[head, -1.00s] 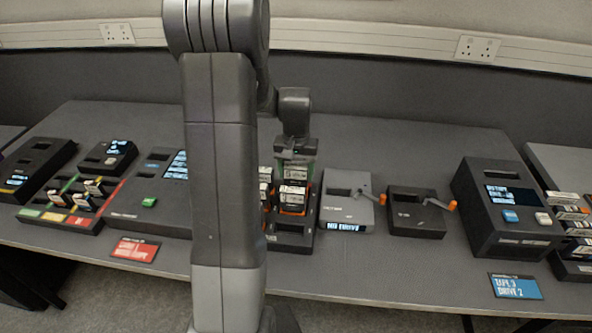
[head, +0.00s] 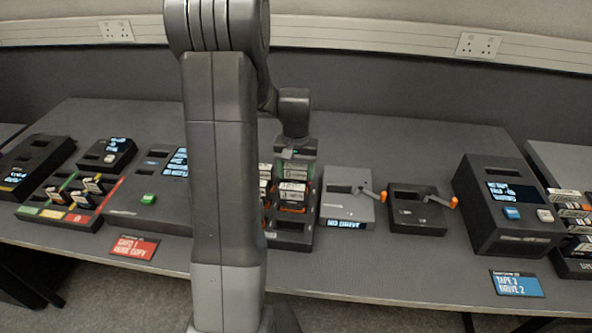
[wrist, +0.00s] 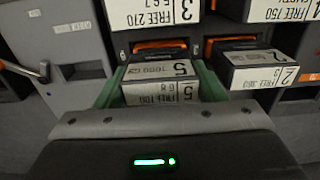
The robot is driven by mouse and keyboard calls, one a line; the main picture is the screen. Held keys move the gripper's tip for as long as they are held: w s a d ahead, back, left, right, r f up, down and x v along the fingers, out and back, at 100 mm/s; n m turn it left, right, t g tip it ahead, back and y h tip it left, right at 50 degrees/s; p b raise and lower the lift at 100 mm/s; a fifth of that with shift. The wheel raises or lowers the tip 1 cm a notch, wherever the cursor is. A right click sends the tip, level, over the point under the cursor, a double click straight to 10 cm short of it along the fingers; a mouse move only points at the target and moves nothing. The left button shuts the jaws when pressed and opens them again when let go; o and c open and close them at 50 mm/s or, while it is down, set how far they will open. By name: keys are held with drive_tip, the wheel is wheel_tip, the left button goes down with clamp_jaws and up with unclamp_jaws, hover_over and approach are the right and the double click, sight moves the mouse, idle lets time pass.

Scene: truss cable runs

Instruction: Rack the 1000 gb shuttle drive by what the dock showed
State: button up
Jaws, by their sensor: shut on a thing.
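My gripper (head: 296,160) is over the black drive rack (head: 290,240), pointing down. In the wrist view its green fingers (wrist: 155,92) are shut on a dark shuttle drive (wrist: 160,70) with white labels. The labels carry a 5, what looks like 1000, and a FREE value I cannot read surely. In the head view the held drive (head: 292,190) is at the rack, with a little orange at its base. I cannot tell how deep it sits. Other labelled drives (wrist: 262,72) stand close beside and beyond it. An empty slot shows at the rack's front.
A grey dock (head: 347,207) with a lit screen and orange-tipped lever stands right of the rack. A black lever unit (head: 417,215) and a blue-buttoned device (head: 505,225) follow. A red card (head: 134,247) lies at left. My arm hides part of the table.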

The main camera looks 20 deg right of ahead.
drive_tip(key=shift+f, duration=0.4)
drive_tip(key=o, duration=1.6)
drive_tip(key=shift+r+p, duration=2.55)
drive_tip(key=shift+r, duration=1.25)
